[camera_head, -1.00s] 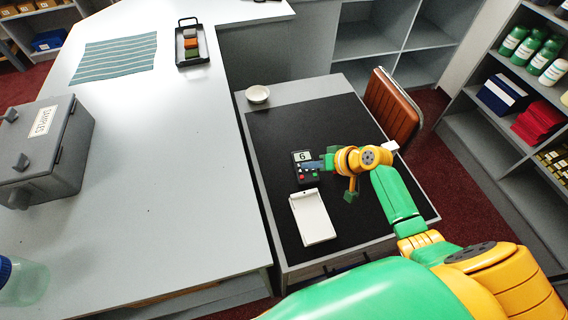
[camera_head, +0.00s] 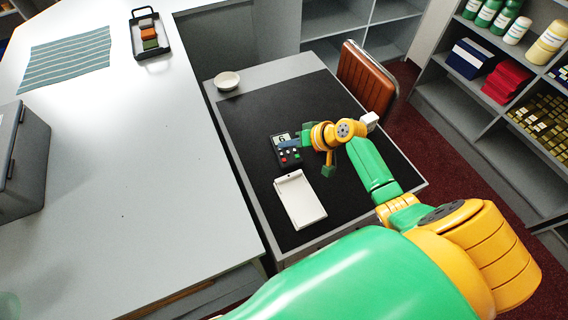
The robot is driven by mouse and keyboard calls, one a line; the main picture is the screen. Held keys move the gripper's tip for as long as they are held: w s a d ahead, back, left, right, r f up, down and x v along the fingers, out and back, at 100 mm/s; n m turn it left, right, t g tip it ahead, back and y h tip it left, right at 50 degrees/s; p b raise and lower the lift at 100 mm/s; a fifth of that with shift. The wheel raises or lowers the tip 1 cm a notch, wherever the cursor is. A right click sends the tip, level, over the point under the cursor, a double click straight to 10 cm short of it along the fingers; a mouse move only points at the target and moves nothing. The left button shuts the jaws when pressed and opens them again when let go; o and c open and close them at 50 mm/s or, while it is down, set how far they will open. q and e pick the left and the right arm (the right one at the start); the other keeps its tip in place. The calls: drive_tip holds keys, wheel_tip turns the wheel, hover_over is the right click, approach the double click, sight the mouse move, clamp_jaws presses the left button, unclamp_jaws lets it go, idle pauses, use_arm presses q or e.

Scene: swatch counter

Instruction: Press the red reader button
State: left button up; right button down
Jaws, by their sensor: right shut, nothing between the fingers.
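The reader (camera_head: 288,158) is a small dark device with a pale display (camera_head: 282,138) and several coloured buttons. It lies on the black mat of the low desk. Its red button (camera_head: 283,153) shows on the near left part of its face. My right gripper (camera_head: 293,143) is shut and empty, reaching in from the right. Its tip is over the upper part of the reader, close to the buttons; I cannot tell whether it touches. The gripper hides part of the reader's right side. My left gripper is not in view.
A white tray-like pad (camera_head: 300,200) lies just in front of the reader. A small white bowl (camera_head: 227,81) stands at the desk's far left corner. A brown chair (camera_head: 368,80) stands behind the desk. The grey counter (camera_head: 140,190) borders the desk on the left.

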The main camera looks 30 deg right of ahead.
drive_tip(key=b, duration=0.3)
hover_over(287, 163)
wheel_tip(287, 163, down, 4)
drive_tip(key=shift+f, duration=0.25)
drive_tip(key=shift+f+b, duration=0.25)
drive_tip(key=shift+b, duration=0.05)
idle(1.2)
drive_tip(key=shift+f, duration=0.4)
drive_tip(key=shift+f+b, duration=0.4)
drive_tip(key=shift+b, duration=0.15)
idle(0.6)
drive_tip(key=shift+r+p, duration=0.8)
drive_tip(key=shift+p, duration=0.05)
drive_tip(key=shift+r, duration=0.15)
